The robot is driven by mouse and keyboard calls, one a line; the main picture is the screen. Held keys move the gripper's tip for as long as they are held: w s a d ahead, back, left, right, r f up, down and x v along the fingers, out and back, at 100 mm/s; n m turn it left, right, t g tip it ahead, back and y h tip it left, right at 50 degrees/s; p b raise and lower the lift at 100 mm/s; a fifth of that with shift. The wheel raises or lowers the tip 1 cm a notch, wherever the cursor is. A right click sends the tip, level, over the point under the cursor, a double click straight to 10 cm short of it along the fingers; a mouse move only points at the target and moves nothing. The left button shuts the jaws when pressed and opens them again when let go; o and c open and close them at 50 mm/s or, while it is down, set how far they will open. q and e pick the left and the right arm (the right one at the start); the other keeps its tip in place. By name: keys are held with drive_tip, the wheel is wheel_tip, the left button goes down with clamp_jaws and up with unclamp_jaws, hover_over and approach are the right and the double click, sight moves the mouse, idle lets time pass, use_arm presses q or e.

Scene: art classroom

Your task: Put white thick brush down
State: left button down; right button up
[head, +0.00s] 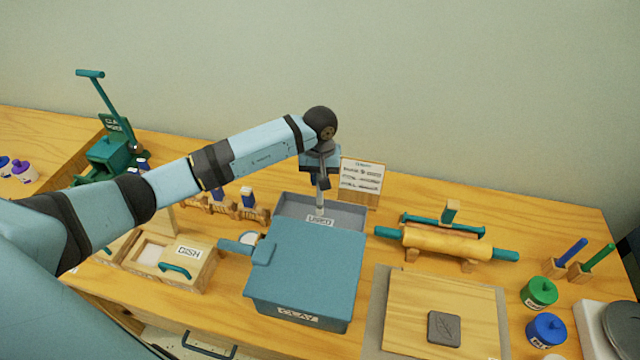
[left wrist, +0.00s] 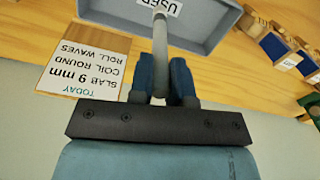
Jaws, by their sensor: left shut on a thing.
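My left gripper (head: 322,181) is shut on the white thick brush (head: 320,207), above the grey tray labelled USED (head: 349,215). The brush points down from the fingers toward the tray's label. In the left wrist view the pale brush (left wrist: 160,45) stands between the blue fingers of the gripper (left wrist: 162,78). Its far end overlaps the wall of the USED tray (left wrist: 205,32). I cannot tell whether the brush touches the tray. The blue CLAY box (head: 310,265) hides the near part of the tray. My right gripper is not in view.
A note card (head: 362,178) stands behind the tray. A rolling pin (head: 445,241) lies on a wooden rest to the right. A wooden board (head: 420,300) lies at front right. A DISH box (head: 195,268) and wooden racks with blue-topped tools (head: 247,197) are left.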

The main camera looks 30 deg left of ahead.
sight(320, 204)
use_arm(q)
wheel_tip(320, 204, down, 3)
drive_tip(key=shift+f, duration=0.2)
drive_tip(key=shift+f, duration=0.1)
drive_tip(key=c, duration=1.1)
unclamp_jaws()
